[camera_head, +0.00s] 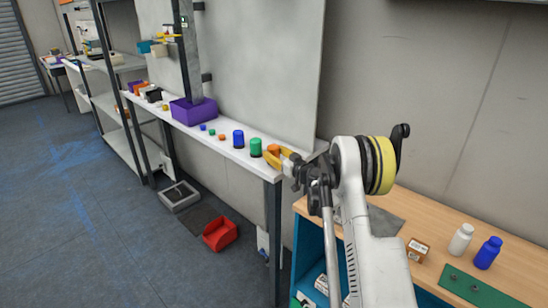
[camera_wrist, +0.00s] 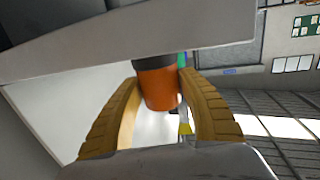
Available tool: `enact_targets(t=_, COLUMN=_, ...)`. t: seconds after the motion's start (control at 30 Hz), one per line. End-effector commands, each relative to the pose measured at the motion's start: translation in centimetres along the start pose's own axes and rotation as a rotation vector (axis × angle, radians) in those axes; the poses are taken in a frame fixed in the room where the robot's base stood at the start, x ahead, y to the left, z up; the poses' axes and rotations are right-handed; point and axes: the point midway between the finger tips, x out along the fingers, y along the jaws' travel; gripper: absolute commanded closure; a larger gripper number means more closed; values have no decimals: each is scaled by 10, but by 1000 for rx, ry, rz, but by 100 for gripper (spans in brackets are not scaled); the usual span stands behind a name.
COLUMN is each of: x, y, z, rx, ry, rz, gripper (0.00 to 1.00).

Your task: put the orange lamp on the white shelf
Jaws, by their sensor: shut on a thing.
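The orange lamp (camera_wrist: 158,86) is between the two yellow fingers of my gripper (camera_wrist: 160,100) in the wrist view, with a dark base at one end. In the head view the lamp (camera_head: 273,149) shows as a small orange patch at the fingertips, mostly hidden by my gripper (camera_head: 280,158). My gripper is shut on it. It is at the near right end of the long white shelf (camera_head: 262,171), beside the green lamp (camera_head: 256,147). I cannot tell whether the lamp touches the shelf. A blue lamp (camera_head: 238,139) stands farther left.
Several small coloured buttons and a purple bin (camera_head: 194,111) are farther along the shelf. A wooden table (camera_head: 440,235) with a white bottle (camera_head: 460,239), a blue bottle (camera_head: 488,252) and a small box (camera_head: 417,250) is at the right. A red bin (camera_head: 219,234) lies on the floor.

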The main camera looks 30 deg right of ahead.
Motion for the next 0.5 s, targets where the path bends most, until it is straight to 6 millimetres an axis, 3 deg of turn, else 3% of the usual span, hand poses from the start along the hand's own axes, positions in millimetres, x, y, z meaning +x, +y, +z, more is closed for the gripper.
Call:
enact_targets(t=0.33, x=0, y=0, z=6, rx=0, ry=0, rz=0, gripper=85)
enact_targets(t=0.37, x=0, y=0, z=6, rx=0, ry=0, rz=0, gripper=47)
enact_targets(t=0.4, x=0, y=0, z=5, rx=0, ry=0, rz=0, gripper=34)
enact_targets(t=0.5, x=0, y=0, z=5, rx=0, ry=0, rz=0, gripper=32)
